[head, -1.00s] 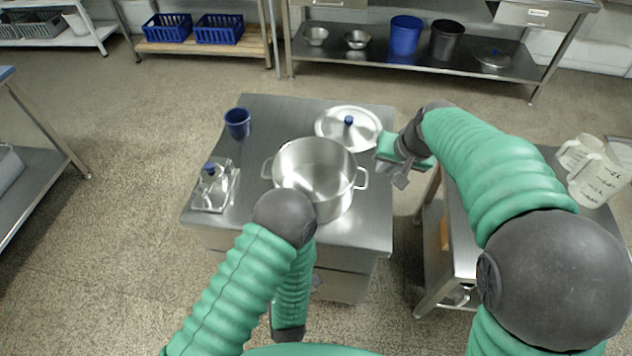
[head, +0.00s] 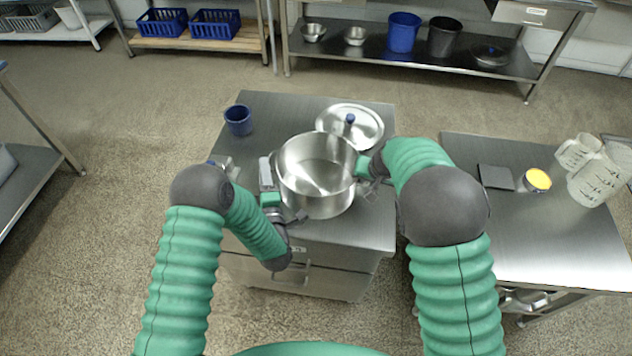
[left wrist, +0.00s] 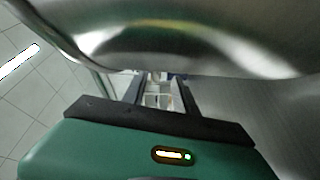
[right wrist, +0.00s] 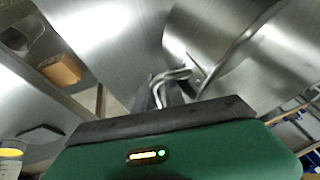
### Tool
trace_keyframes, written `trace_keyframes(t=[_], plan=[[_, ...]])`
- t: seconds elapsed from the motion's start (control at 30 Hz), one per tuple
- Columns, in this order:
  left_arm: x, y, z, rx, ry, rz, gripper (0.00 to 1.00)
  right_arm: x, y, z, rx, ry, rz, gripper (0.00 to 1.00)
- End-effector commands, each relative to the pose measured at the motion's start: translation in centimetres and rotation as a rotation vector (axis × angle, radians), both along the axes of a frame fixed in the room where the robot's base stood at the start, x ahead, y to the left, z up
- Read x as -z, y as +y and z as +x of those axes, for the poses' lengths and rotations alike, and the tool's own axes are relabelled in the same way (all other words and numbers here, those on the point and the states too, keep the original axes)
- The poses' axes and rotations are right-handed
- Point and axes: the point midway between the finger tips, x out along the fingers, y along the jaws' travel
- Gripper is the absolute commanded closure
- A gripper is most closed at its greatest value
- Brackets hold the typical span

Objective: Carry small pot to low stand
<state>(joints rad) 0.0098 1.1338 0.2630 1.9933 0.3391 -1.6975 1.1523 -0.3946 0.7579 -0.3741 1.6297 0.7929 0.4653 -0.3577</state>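The steel pot (head: 318,195), open and empty, stands upright on the steel drawer cabinet (head: 350,232). My left gripper (head: 266,172) is at the pot's left side, where the left handle is hidden. In the left wrist view its fingers (left wrist: 163,95) are apart just under the curved pot wall (left wrist: 190,50). My right gripper (head: 370,180) is at the pot's right side. In the right wrist view the looped right handle (right wrist: 168,74) lies at its fingers (right wrist: 172,95); I cannot tell whether they are closed on it. Which surface is the low stand is not clear.
A lid (head: 350,124) lies behind the pot and a blue cup (head: 238,120) stands at the back left. The right table (head: 540,235) holds measuring jugs (head: 600,175), a yellow-topped container (head: 538,180) and a dark flat piece (head: 496,176). Floor between the furniture is clear.

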Motion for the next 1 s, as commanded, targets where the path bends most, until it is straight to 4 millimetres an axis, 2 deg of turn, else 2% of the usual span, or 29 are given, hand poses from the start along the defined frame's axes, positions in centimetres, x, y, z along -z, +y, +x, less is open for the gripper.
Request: trace_keyframes(t=[0.37,0.47,0.6,0.63,1.0], plan=[[-0.08,0.11,0.55,0.001,0.000,-0.001,0.67,0.46,0.13,0.20,0.001,0.000,0.001,0.87],[-0.08,0.10,0.54,0.001,0.000,-0.001,0.80,0.46,0.11,0.20,0.001,0.000,0.001,1.00],[-0.03,0.12,0.52,0.001,0.001,0.000,0.98,0.46,0.11,0.19,0.000,0.000,0.001,1.00],[0.00,0.11,0.52,0.001,0.002,-0.001,1.00,0.47,0.12,0.19,0.000,0.000,0.001,1.00],[0.36,0.11,0.45,0.001,0.011,-0.001,1.00,0.55,0.12,0.19,-0.002,0.002,0.001,1.00]])
